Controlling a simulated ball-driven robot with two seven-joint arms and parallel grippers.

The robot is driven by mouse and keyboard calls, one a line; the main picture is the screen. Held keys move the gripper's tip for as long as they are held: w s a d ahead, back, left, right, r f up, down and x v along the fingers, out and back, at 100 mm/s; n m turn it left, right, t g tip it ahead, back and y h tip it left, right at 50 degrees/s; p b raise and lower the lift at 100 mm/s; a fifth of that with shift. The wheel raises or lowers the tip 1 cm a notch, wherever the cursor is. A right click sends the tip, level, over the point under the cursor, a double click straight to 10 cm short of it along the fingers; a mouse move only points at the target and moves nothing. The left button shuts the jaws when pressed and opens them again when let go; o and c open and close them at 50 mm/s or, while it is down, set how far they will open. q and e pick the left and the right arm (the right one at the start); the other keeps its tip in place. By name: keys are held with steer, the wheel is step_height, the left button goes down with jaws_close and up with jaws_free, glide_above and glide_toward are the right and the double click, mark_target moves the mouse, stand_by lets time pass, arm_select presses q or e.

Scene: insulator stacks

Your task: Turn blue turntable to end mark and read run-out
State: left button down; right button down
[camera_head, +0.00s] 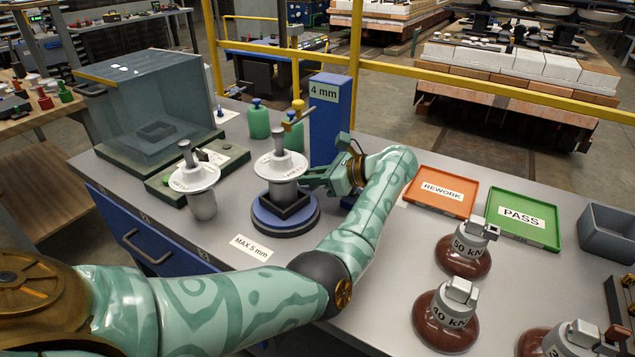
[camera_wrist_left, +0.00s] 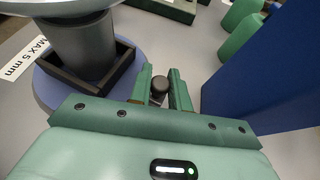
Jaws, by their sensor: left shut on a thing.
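The blue turntable (camera_head: 266,222) sits on the grey bench and also shows in the wrist view (camera_wrist_left: 47,94). A black square holder (camera_head: 290,209) on it carries an upright grey metal piece with a wide white labelled flange (camera_head: 281,168). My left gripper (camera_head: 308,178) is at the turntable's right side, its fingers shut on a small dark knob (camera_wrist_left: 158,86). The knob's lower part and any end mark are hidden. A blue post (camera_head: 330,120) labelled "4 mm" stands behind, with a brass-coloured arm (camera_head: 297,120) above the flange. My right gripper is out of view.
A "MAX 5 mm" label (camera_head: 251,247) lies in front. A similar flanged piece (camera_head: 203,205) and a clear box (camera_head: 150,105) stand left. Orange REWORK (camera_head: 440,206) and green PASS (camera_head: 520,232) trays and several brown insulators (camera_head: 462,262) stand right, with free bench between.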

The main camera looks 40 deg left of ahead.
arm_select(q)
steer(key=shift+a, duration=0.15)
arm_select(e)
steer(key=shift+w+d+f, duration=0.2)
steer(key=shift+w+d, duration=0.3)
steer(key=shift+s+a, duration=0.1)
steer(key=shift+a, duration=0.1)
arm_select(q)
steer(key=c, duration=1.3)
jaws_free()
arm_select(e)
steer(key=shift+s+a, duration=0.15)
